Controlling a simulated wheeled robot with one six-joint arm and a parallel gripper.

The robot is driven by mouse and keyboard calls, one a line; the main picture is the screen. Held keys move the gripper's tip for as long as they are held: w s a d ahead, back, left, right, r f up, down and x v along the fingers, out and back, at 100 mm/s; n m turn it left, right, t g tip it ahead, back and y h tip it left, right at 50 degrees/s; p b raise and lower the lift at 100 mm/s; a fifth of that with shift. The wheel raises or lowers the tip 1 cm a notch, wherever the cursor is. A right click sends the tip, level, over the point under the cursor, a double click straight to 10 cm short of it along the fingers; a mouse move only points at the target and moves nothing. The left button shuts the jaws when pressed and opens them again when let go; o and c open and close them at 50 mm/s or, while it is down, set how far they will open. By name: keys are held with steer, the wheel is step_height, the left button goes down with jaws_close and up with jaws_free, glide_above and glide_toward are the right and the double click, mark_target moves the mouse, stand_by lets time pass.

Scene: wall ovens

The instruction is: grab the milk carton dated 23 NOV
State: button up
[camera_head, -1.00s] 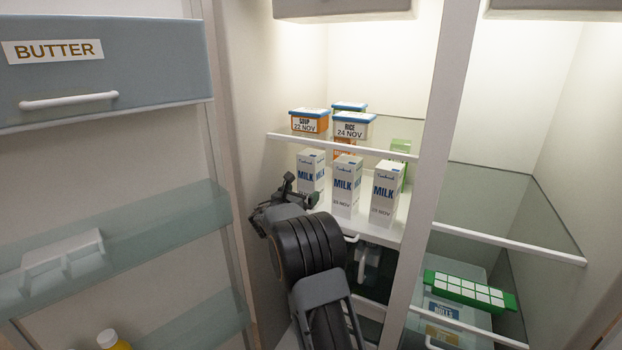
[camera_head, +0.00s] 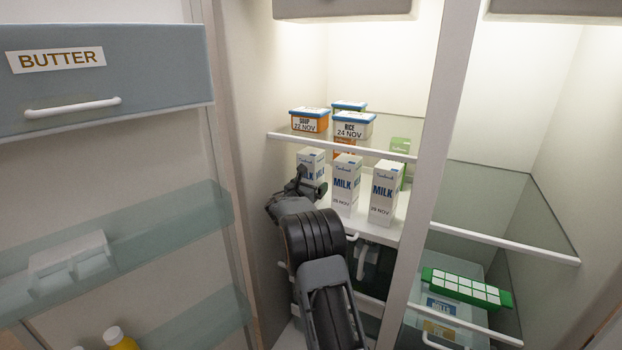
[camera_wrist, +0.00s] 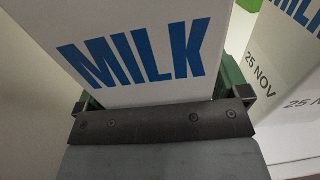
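Three white milk cartons with blue lettering stand upright in a row on a fridge shelf: left carton (camera_head: 312,160), middle carton (camera_head: 346,184) and right carton (camera_head: 384,192). My gripper (camera_head: 306,184) is at the left carton and covers its lower front. In the wrist view, this left carton (camera_wrist: 145,50) stands between the fingers of my gripper (camera_wrist: 165,92), which look open, one on each side. Its date is hidden behind the gripper body. The neighbouring carton (camera_wrist: 285,75) in the wrist view reads 25 NOV.
Soup (camera_head: 309,120) and rice (camera_head: 353,125) tubs stand on the glass shelf (camera_head: 340,147) just above the cartons. A fridge divider (camera_head: 437,150) stands to the right. The open door with a butter compartment (camera_head: 105,75) is at the left. A green-and-white tray (camera_head: 467,289) lies lower right.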

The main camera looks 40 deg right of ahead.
steer(key=c, duration=1.5)
steer(key=shift+r, duration=0.2)
steer(key=shift+r, duration=0.1)
